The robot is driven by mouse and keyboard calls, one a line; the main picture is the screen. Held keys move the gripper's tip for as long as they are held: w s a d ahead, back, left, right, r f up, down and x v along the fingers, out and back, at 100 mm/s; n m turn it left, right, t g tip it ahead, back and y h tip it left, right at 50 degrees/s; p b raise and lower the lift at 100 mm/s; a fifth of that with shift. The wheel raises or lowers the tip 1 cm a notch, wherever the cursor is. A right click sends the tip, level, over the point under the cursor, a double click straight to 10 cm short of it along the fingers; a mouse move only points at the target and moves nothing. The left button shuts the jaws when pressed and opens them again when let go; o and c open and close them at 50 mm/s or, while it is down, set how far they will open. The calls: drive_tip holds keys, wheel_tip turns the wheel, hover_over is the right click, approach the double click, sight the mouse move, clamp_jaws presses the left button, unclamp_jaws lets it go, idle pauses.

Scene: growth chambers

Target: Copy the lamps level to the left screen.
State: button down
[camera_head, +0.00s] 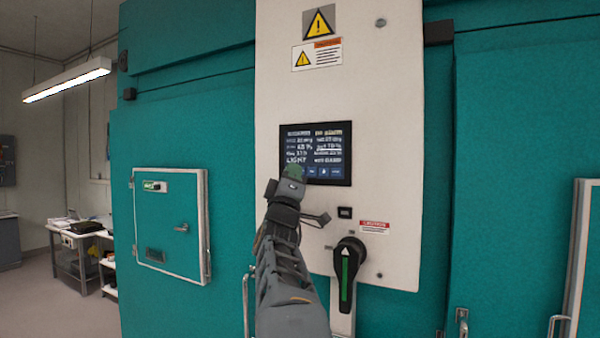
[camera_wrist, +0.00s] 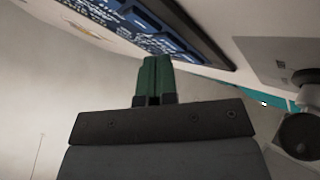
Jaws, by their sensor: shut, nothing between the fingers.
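A dark touch screen (camera_head: 328,150) with rows of pale text is set in the white panel; a line near its lower left seems to read LIGHT. Other lines are too small to read surely. My gripper (camera_head: 293,171) is at the screen's lower left part and hides some of its bottom edge. In the wrist view the green fingers of my gripper (camera_wrist: 154,72) are together and empty, with their tips close to the lower edge of the screen (camera_wrist: 165,28). I cannot tell whether they touch it.
The white panel (camera_head: 400,100) carries a black rotary handle with a green stripe (camera_head: 346,270) at lower right, below a caution label (camera_head: 375,226). A small teal door (camera_head: 168,225) with a metal frame is at left. A side table (camera_head: 75,245) stands farther left, with open floor near it.

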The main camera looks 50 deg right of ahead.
drive_tip(key=shift+d, duration=0.2)
idle(0.3)
drive_tip(key=shift+a, duration=0.2)
drive_tip(key=shift+s+a+b, duration=0.1)
drive_tip(key=shift+a+b, duration=0.25)
drive_tip(key=shift+a, duration=0.1)
drive_tip(key=shift+a, duration=0.1)
drive_tip(key=shift+s+a+b, duration=0.2)
drive_tip(key=shift+a, duration=0.6)
drive_tip(key=shift+s+a+b, duration=0.2)
drive_tip(key=shift+s+a, duration=0.05)
drive_tip(key=shift+a, duration=0.5)
drive_tip(key=shift+s+a+b, duration=0.2)
drive_tip(key=shift+a, duration=0.6)
idle(0.9)
